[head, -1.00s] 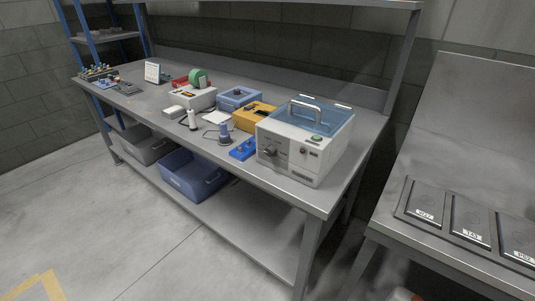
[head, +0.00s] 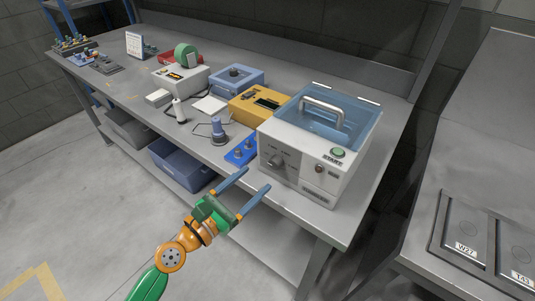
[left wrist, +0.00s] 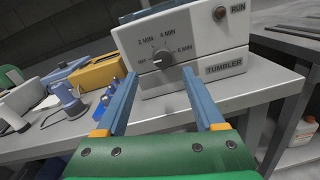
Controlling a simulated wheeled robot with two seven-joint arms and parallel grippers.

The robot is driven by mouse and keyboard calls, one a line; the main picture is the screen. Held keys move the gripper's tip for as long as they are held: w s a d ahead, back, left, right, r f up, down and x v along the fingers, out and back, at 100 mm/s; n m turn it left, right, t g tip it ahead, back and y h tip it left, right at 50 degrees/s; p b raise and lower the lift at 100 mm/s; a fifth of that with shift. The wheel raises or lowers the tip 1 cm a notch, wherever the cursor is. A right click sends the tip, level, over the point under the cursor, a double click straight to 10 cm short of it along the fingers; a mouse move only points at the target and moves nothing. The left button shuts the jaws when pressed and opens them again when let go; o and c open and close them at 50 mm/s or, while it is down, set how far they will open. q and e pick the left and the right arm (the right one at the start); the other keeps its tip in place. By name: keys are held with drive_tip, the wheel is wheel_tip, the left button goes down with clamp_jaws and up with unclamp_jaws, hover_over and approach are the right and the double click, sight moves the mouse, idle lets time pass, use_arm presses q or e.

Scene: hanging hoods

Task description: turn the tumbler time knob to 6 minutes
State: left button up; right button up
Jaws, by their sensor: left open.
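The tumbler (head: 306,178) is a white box with a blue see-through lid and a handle, at the front right of the bench. Its dark time knob (head: 277,162) is on the left of the front face. In the left wrist view the knob (left wrist: 163,58) sits below labels for 2, 4 and 6 minutes; its exact pointing direction is too small to read surely. My left gripper (head: 257,179) is open and empty, in front of the tumbler's face. In the left wrist view the knob shows between its fingers (left wrist: 159,73), beyond the tips. My right gripper is out of view.
A blue block with knobs (head: 241,151) and a blue-grey tool on a stand (head: 219,131) are left of the tumbler. A yellow box (head: 247,108) is behind them. A blue bin (head: 181,168) is under the bench. Another metal table (head: 418,240) stands at the right.

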sight(273, 166)
use_arm(q)
drive_tip(key=x, duration=0.5)
drive_tip(key=shift+d+r, duration=0.1)
drive_tip(key=shift+d, duration=0.25)
drive_tip(key=shift+w+d, duration=0.15)
drive_tip(key=shift+w, duration=0.1)
drive_tip(key=shift+s, duration=0.1)
drive_tip(key=shift+c, duration=1)
clamp_jaws()
